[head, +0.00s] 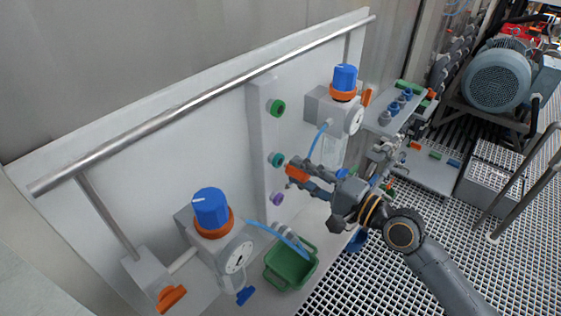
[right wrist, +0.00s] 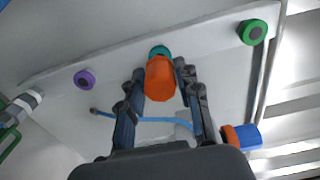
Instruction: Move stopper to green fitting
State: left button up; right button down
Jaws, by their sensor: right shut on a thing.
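My right gripper (head: 299,177) is shut on an orange stopper (head: 295,173). The orange stopper also shows between the fingertips in the right wrist view (right wrist: 160,80). It is in front of the teal fitting (right wrist: 159,50) on the white panel and partly covers it; I cannot tell whether they touch. In the head view the teal fitting (head: 276,160) is just left of the stopper. The green fitting (head: 277,108) is above it on the same upright strip, with a dark centre. It is at the upper right in the right wrist view (right wrist: 252,32). My left gripper is not in view.
A purple fitting (head: 277,199) is below the teal one. Two blue-knobbed regulators (head: 211,207) (head: 344,78) with blue hoses flank the strip. A green bin (head: 290,268) stands below. A metal rail (head: 210,98) crosses above. A motor (head: 497,77) is at the right.

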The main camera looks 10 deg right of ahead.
aim_at(308, 176)
jog(key=shift+s+d, duration=0.1)
jog(key=shift+s, duration=0.05)
jog(key=shift+b+v, duration=0.6)
jog(key=shift+v, duration=0.95)
